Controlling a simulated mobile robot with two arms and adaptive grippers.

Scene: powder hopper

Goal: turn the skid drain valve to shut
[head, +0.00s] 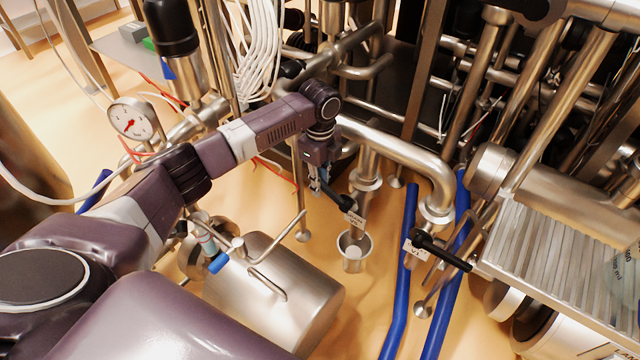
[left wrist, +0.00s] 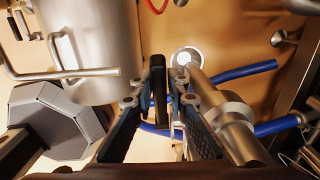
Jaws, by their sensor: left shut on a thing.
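My left gripper (head: 318,186) reaches down from the arm at the pipework and is shut on a black lever handle (head: 336,198). The handle belongs to a valve on a vertical steel pipe and has a small white tag (head: 352,217), whose print is too small to read surely. In the left wrist view the handle (left wrist: 159,95) stands between the two dark fingers (left wrist: 160,112). The handle slants out from the pipe, up and left in the head view. The valve body is partly hidden by the handle and tag. My right gripper is not in view.
A steel cup (head: 354,262) stands below the pipe. A second black-handled valve (head: 440,250) with a white tag is to the right. Blue hoses (head: 403,285) run along the floor. A steel drum (head: 272,300) stands left, and a slatted step (head: 550,262) right.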

